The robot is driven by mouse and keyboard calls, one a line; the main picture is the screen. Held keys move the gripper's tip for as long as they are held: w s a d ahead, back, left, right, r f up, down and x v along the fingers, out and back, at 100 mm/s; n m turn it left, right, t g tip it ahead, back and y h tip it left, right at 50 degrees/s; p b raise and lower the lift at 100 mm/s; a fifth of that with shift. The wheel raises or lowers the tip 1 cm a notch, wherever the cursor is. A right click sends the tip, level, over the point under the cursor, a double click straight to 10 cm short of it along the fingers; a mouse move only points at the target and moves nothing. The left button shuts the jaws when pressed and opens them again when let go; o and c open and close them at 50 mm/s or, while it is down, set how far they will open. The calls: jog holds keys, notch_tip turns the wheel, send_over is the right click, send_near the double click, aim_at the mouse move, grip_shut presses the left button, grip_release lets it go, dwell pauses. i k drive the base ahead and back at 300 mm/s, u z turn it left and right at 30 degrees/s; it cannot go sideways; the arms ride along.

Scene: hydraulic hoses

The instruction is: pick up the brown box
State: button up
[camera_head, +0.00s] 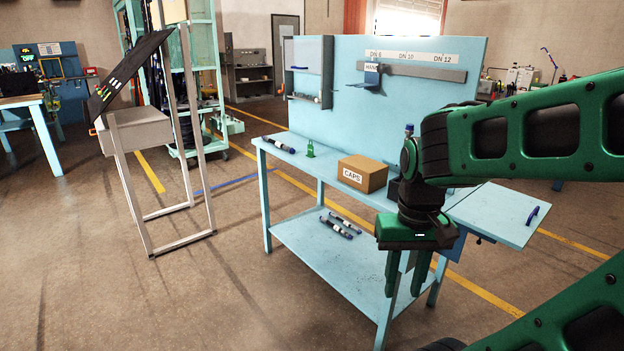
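The brown box (371,177) has a white label reading "CAPS" and sits upright on the top of the light blue workbench (312,179), near the middle. My gripper (405,298) is green with dark parts and points downward, in front of and to the right of the box as I see it. It is apart from the box. Its fingers look spread with a gap between them, and nothing shows between them. My arm covers the area just right of the box.
A green bottle (310,149) and a dark hose piece (279,145) are left of the box. Two hose pieces (340,226) lie on the lower shelf. The blue back panel (345,110) rises behind the box. A metal stand (140,130) is at left, with open floor between.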

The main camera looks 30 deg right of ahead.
aim_at(367, 174)
jog(key=u, duration=0.85)
jog(key=i, duration=2.65)
jog(key=z, duration=2.65)
jog(key=i, duration=0.8)
